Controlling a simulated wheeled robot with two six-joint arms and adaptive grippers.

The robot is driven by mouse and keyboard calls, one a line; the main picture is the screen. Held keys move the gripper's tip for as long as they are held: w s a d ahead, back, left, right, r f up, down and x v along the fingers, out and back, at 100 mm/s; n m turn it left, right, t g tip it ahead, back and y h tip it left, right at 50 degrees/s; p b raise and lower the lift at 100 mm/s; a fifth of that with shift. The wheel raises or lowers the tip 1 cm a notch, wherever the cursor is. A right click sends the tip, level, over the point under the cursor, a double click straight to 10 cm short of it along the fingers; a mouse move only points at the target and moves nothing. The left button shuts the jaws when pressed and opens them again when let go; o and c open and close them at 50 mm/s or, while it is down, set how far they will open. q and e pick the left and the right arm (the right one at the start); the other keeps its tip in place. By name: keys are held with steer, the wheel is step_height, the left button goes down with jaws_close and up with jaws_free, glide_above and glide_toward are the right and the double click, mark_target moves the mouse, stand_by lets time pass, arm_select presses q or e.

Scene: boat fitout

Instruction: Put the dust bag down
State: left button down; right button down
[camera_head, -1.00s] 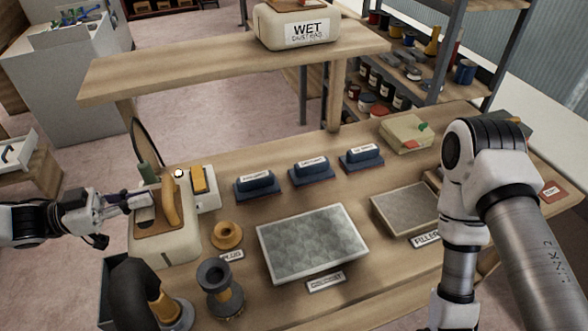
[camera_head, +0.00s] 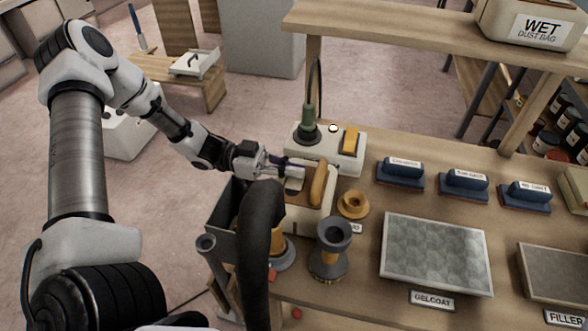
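A cream, box-like dust bag (camera_head: 316,222) with a brown top and an ochre loop handle (camera_head: 319,184) is at the bench's left end, behind a dark hose. Its lower part is partly hidden, so I cannot tell whether it rests on the bench. My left gripper (camera_head: 296,171) reaches in from the left at the top of this bag, left of the handle. Its fingertips overlap the bag's top and a small grey part, and their grip is unclear. A second bag, labelled "WET DUST BAG" (camera_head: 541,30), sits on the raised shelf. My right gripper is out of view.
A power box (camera_head: 350,168) stands behind the bag. A ring-shaped ochre plug (camera_head: 353,204) and a grey-and-ochre fitting (camera_head: 332,250) are close on the right. A dark bin (camera_head: 222,225) is left of the bench. Sanding blocks (camera_head: 463,185) and a gelcoat panel (camera_head: 437,255) occupy the bench further right.

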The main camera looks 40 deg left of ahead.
arm_select(q)
steer(key=shift+d, duration=0.1)
steer(key=shift+f, duration=0.1)
steer(key=c, duration=1.3)
jaws_free()
